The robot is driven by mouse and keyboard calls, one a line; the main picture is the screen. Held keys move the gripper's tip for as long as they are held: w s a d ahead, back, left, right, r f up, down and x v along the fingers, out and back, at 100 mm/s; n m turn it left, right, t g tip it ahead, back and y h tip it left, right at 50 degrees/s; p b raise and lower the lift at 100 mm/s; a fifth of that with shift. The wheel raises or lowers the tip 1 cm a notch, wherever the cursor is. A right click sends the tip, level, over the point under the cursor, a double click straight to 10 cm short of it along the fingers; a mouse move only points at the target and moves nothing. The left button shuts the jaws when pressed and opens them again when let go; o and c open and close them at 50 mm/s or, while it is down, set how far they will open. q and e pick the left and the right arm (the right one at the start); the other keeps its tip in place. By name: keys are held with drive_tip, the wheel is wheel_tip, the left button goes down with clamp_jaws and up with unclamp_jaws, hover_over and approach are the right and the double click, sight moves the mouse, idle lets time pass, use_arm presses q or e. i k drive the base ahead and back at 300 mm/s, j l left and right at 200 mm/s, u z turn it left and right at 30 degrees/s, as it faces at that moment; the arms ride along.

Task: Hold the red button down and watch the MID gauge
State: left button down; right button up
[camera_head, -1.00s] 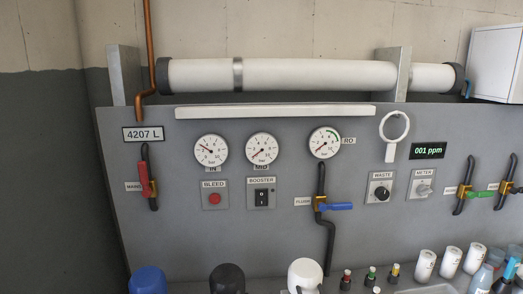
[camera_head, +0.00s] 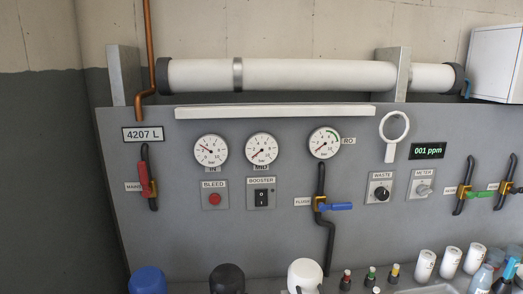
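The red button (camera_head: 215,199) sits on a small plate under the BLEED label, on the grey panel. Nothing touches it. The MID gauge (camera_head: 262,149) is a round white dial above the BOOSTER switch, between the IN gauge (camera_head: 211,150) and the RO gauge (camera_head: 324,142). The MID needle points to the lower left, near the low end of the scale. Neither of my grippers shows in the head view.
A red-handled valve (camera_head: 146,180) is left of the button. The BOOSTER rocker switch (camera_head: 262,198) is just right of it. A blue-handled valve (camera_head: 335,206) is further right. Several caps, vials and bottles stand along the bottom edge. The space before the button is clear.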

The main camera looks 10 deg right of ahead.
sight(215, 198)
drive_tip(key=i+l, duration=0.1)
drive_tip(key=l, duration=0.65)
drive_tip(key=i+l, duration=0.1)
drive_tip(key=l, duration=0.6)
drive_tip(key=i+l, duration=0.1)
drive_tip(key=l, duration=0.65)
